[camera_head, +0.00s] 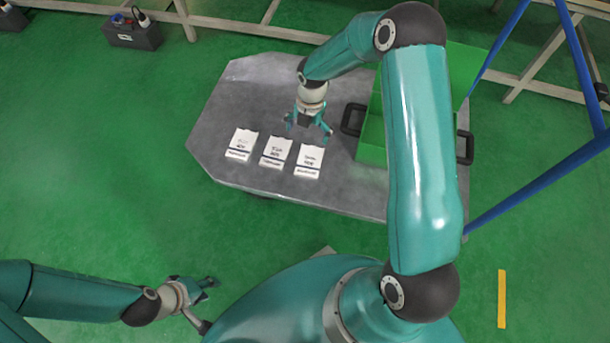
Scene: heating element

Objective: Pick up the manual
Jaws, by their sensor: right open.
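Three white manuals lie in a row near the front edge of a grey table (240,95): a left manual (242,144), a middle manual (276,152) and a right manual (309,160). Each has dark print, too small to read. My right gripper (308,132) is open and empty, pointing down over the table just behind the middle and right manuals. I cannot tell its exact height. My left gripper (205,304) is low at the front, off the table and far from the manuals. Its fingers look spread and empty.
A green crate (372,120) with black handles stands on the table's right side, partly hidden by my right arm. A blue frame (540,190) rises at the right. A dark toolbox (133,35) sits on the floor at the back left. The table's left part is clear.

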